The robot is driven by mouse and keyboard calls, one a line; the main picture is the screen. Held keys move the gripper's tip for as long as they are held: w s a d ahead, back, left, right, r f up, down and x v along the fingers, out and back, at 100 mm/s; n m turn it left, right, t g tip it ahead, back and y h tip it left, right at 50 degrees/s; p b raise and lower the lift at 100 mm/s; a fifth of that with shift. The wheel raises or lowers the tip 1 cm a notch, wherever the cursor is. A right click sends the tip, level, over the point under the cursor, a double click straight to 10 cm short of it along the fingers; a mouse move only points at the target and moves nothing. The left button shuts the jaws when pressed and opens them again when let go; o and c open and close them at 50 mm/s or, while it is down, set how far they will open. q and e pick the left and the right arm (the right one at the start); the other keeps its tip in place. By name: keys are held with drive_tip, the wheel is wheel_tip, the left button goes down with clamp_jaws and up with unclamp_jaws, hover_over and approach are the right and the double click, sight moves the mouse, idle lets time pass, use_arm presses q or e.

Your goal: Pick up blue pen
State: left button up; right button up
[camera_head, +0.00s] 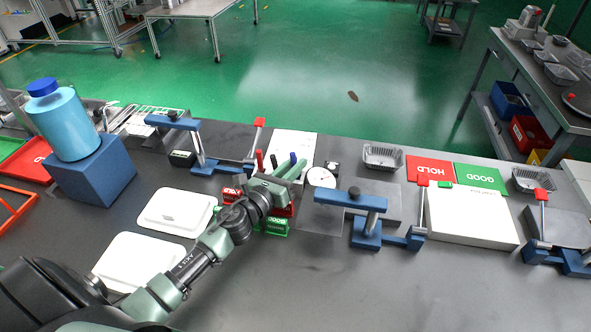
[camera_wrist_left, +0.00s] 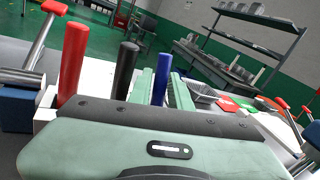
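The blue pen (camera_head: 293,158) stands upright in the holder area at the middle of the table. In the left wrist view the blue pen (camera_wrist_left: 161,80) rises between my two green fingers. My left gripper (camera_head: 291,170) comes in low over the holder, its fingers on either side of the pen. A small gap shows on the pen's right side, so the gripper looks open around it. The gripper body hides the pen's lower part. A red pen (camera_wrist_left: 72,62) and a black pen (camera_wrist_left: 125,70) stand to the left. My right gripper is not in view.
Red and green blocks (camera_head: 276,228) sit under my left wrist. Blue clamp fixtures (camera_head: 366,232) stand on both sides. A white box (camera_head: 470,218), a foil tray (camera_head: 383,157) and HOLD and GOOD mats lie right. White trays (camera_head: 175,212) lie left. The front right of the table is clear.

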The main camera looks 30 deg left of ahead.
use_arm(q)
drive_tip(key=shift+s, duration=0.1)
drive_tip(key=shift+c, duration=0.3)
clamp_jaws()
drive_tip(key=shift+r, duration=0.1)
